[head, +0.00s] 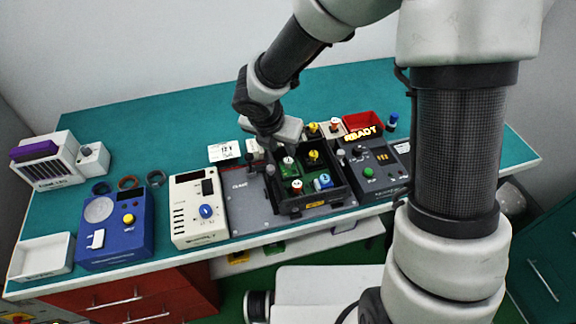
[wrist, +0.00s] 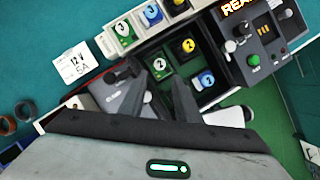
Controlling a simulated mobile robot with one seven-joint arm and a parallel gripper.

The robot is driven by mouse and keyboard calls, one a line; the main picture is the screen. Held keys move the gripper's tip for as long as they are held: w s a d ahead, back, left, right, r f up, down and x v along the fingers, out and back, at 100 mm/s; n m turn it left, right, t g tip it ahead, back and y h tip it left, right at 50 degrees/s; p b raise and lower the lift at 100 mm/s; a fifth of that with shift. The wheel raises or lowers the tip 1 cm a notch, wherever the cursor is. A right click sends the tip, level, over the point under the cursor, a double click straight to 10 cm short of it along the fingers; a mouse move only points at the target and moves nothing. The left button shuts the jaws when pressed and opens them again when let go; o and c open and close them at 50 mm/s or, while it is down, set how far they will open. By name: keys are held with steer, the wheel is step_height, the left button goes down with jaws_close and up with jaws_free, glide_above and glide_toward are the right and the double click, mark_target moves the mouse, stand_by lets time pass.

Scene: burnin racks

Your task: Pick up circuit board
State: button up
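My gripper (wrist: 160,78) is open, its two dark fingers apart above the black rack (wrist: 228,90) in the wrist view. A green circuit board marked 2 (wrist: 162,65) sits in the rack, just beyond the fingertips. I cannot tell if they touch it. A yellow-labelled board (wrist: 188,46) and a blue-labelled board (wrist: 205,80) sit in other compartments. In the head view the hand hangs over the rack's rear left, near a green board (head: 288,163); a yellow-labelled board (head: 314,156) and a blue-labelled one (head: 323,181) show there too.
Behind the rack stand more boards, including a green one marked 3 (wrist: 123,33). A control box with a READY sign (head: 376,165) is right of the rack. A red bin (head: 362,121) stands behind. A cream tester (head: 198,209) and blue box (head: 117,229) are left. The rear bench is clear.

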mark_target(288, 160)
steer(key=b+x, duration=0.1)
steer(key=x, duration=0.8)
steer(key=shift+w+f, duration=0.2)
steer(key=shift+f, duration=0.15)
